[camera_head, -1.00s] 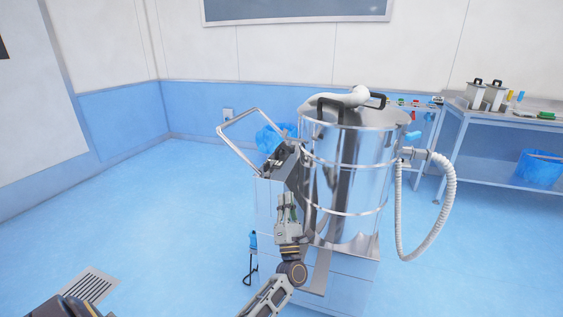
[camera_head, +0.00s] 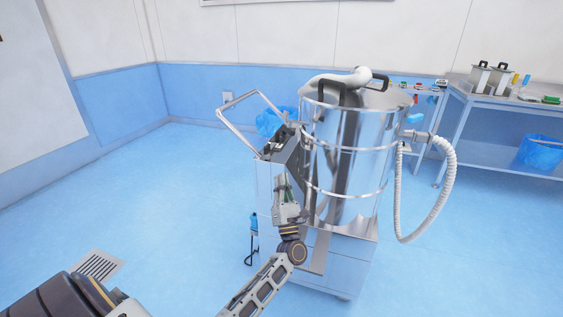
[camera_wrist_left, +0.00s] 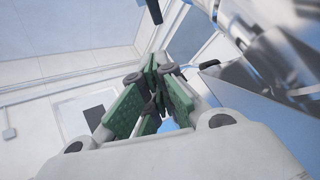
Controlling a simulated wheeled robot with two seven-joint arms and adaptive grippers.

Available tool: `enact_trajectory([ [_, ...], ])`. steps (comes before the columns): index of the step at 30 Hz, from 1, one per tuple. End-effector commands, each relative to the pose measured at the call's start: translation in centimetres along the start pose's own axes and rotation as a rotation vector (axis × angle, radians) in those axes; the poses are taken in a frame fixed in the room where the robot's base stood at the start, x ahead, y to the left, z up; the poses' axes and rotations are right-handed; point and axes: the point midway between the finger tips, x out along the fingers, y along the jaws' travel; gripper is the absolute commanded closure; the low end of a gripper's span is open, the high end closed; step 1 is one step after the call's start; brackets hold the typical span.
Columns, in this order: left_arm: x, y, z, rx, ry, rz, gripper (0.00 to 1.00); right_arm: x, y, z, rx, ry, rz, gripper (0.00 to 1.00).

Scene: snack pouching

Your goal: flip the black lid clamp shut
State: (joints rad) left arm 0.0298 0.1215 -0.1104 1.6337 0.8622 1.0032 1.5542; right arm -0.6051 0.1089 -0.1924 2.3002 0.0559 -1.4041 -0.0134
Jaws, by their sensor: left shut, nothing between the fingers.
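A tall steel drum (camera_head: 345,150) with a domed lid (camera_head: 375,98) stands on a wheeled cart. Black handles show on the lid, one at the near left (camera_head: 331,92) and one at the right. I cannot surely pick out the black lid clamp at this size. My left gripper (camera_head: 281,183) is shut and empty, pointing up in front of the cart's left side, below the lid's level. In the left wrist view its green-padded fingers (camera_wrist_left: 156,88) meet at the tips. A black piece (camera_wrist_left: 153,10) shows beyond them; I cannot tell what it is. My right gripper is out of view.
A dark control box (camera_head: 285,148) and a metal push handle (camera_head: 240,104) are at the drum's left. A ribbed white hose (camera_head: 447,190) loops at its right. A steel table (camera_head: 465,98) with pots stands at the back right. The floor at left is clear.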

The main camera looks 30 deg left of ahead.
Motion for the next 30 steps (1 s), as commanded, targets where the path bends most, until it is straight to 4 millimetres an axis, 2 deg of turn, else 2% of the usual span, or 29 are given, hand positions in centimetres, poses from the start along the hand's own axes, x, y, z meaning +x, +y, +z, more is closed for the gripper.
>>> enact_trajectory([
  [8, 2.2, 0.1, 0.0, 0.001, -0.002, 0.002, 1.00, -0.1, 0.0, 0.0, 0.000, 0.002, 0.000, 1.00],
  [26, 9.9, 0.1, 0.0, 0.002, -0.002, 0.002, 1.00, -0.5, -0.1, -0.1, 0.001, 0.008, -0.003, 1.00],
  [30, 11.1, 0.1, 1.3, -0.001, 0.000, 0.002, 1.00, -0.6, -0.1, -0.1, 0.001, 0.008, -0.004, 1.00],
])
